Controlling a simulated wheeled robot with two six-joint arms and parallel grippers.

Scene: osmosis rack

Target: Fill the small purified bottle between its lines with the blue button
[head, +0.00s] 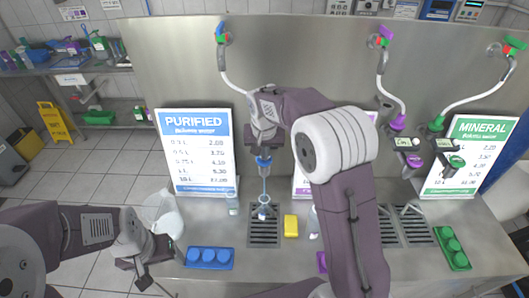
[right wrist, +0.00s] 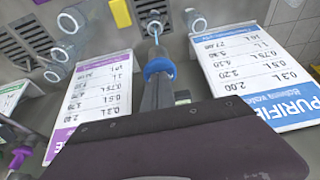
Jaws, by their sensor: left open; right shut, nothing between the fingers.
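A small clear bottle (head: 264,208) stands on the drain grate below the purified tap; it also shows in the right wrist view (right wrist: 153,25). Its lines are too small to make out. The blue-ringed purified nozzle (head: 263,162) is above it, and a thin pale blue stream (head: 264,186) runs between nozzle and bottle. The nozzle ring fills the middle of the right wrist view (right wrist: 158,68). My right gripper (head: 264,137) is shut and empty at the purified dispenser, just above the nozzle; it hides the blue button. My left gripper (head: 143,270) is open and empty at lower left.
The purified price sign (head: 197,150) stands left of the nozzle. A blue cap tray (head: 209,258), a yellow sponge (head: 291,226) and a white jug (head: 162,213) are on or near the counter. Other clear bottles (head: 232,203) stand nearby. A green cap tray (head: 453,248) lies at right.

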